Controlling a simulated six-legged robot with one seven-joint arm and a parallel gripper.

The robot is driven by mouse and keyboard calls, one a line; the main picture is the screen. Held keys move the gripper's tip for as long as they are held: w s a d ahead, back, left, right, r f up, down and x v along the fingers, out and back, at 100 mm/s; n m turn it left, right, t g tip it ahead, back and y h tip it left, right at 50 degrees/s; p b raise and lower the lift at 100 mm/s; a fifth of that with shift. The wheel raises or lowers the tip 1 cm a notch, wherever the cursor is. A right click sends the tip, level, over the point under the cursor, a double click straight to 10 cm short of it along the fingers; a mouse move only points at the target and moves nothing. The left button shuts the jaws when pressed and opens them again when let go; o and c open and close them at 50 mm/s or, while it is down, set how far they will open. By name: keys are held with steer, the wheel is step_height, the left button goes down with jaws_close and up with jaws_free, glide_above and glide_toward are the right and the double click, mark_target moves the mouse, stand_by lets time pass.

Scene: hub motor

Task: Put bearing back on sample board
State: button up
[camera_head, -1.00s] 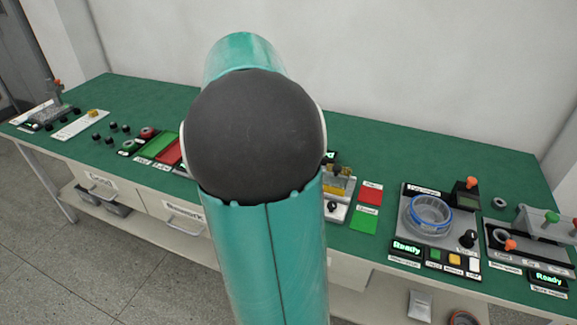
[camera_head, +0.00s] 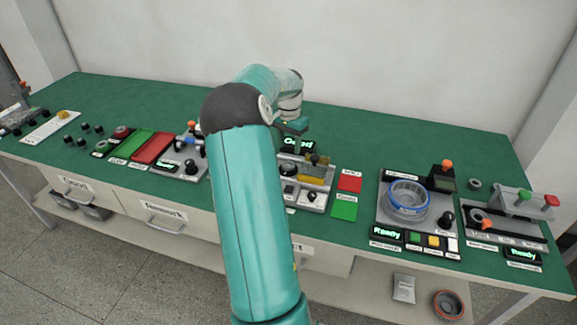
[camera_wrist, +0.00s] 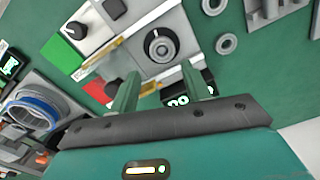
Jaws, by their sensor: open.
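My gripper (camera_head: 292,127) is open and empty above the middle of the bench, near a lit display reading "Good" (camera_head: 303,144). In the wrist view its two fingers (camera_wrist: 158,92) stand apart over a grey tester (camera_wrist: 140,35) and the edge of that display. Two small grey rings that look like bearings (camera_wrist: 226,43) (camera_wrist: 213,5) lie on the green bench beside the tester, apart from the fingers. A white board (camera_head: 50,127) with a yellow part lies at the far left; I cannot tell if it is the sample board. My arm hides part of the bench.
A station with a blue-rimmed bowl (camera_head: 408,200) and one with a green and a red knob (camera_head: 520,205) stand at the right. Red (camera_head: 350,181) and green (camera_head: 344,207) cards lie beside the tester. Open green bench (camera_head: 390,150) shows at the back right.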

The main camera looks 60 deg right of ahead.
mark_target(287, 165)
steer(key=f, duration=0.7)
steer(key=shift+w+a+f, duration=0.15)
steer(key=shift+w+f, duration=0.1)
steer(key=shift+f, duration=0.05)
steer(key=c, duration=0.8)
steer(key=shift+r, duration=0.1)
